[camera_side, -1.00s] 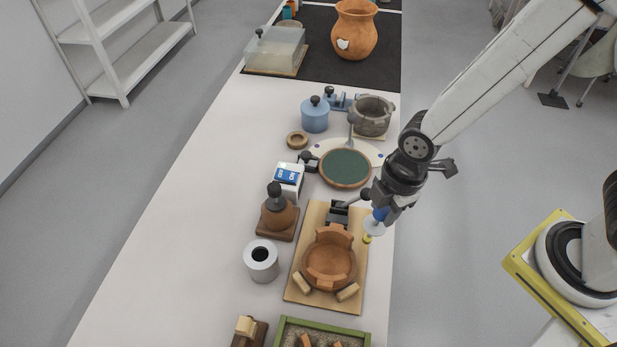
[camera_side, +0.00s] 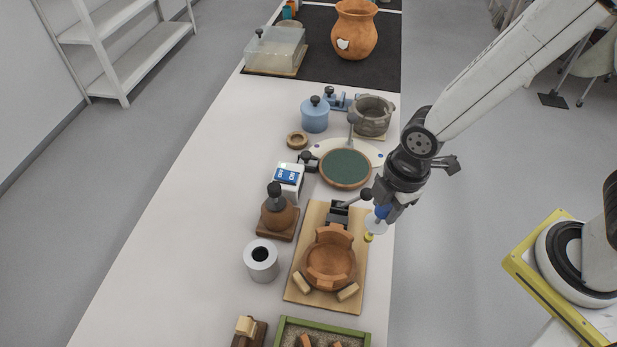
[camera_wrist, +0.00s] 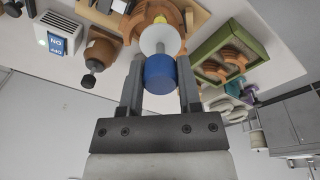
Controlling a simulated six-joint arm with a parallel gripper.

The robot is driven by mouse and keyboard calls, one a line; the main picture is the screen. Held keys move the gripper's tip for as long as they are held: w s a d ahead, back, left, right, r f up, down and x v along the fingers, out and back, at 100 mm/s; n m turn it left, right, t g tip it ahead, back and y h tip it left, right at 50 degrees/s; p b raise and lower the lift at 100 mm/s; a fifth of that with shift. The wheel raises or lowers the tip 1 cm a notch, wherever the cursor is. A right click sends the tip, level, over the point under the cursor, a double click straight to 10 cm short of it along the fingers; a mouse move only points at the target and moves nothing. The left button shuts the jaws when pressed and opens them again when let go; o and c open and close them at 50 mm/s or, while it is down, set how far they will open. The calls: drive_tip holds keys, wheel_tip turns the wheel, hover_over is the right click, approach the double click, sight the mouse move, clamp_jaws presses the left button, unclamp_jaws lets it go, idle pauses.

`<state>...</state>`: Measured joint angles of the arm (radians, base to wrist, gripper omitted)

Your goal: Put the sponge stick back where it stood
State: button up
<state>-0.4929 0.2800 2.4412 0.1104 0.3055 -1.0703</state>
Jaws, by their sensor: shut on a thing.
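The sponge stick has a blue handle (camera_side: 382,211), a pale round disc (camera_side: 375,225) and a yellow tip (camera_side: 369,238). My gripper (camera_side: 385,206) is shut on the blue handle, with the yellow tip pointing down. It holds the stick by the right edge of a wooden board; the height of the tip is hard to tell. In the wrist view my gripper (camera_wrist: 159,85) has its fingers on both sides of the blue handle (camera_wrist: 160,74), and the disc (camera_wrist: 158,40) and yellow tip (camera_wrist: 160,19) lie beyond it.
The board (camera_side: 297,292) bears a reddish bowl (camera_side: 331,262) of joined sherds and small blocks. A grey-white cylinder with a dark hole (camera_side: 261,268) and a brown pot on a base (camera_side: 278,215) stand left. A green-topped disc (camera_side: 345,168) lies behind. The table's left side is clear.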

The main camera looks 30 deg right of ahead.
drive_tip(key=shift+w, duration=0.1)
drive_tip(key=w+a, duration=0.6)
drive_tip(key=a, duration=0.4)
drive_tip(key=w+a+g+h, duration=0.1)
drive_tip(key=w+a, duration=0.4)
drive_tip(key=a, duration=0.5)
drive_tip(key=shift+w+r, duration=0.15)
drive_tip(key=shift+w, duration=0.25)
drive_tip(key=shift+f, duration=0.2)
wheel_tip(320, 180, down, 9)
idle(1.3)
drive_tip(key=shift+f, duration=0.3)
idle(1.5)
drive_tip(key=o, duration=1)
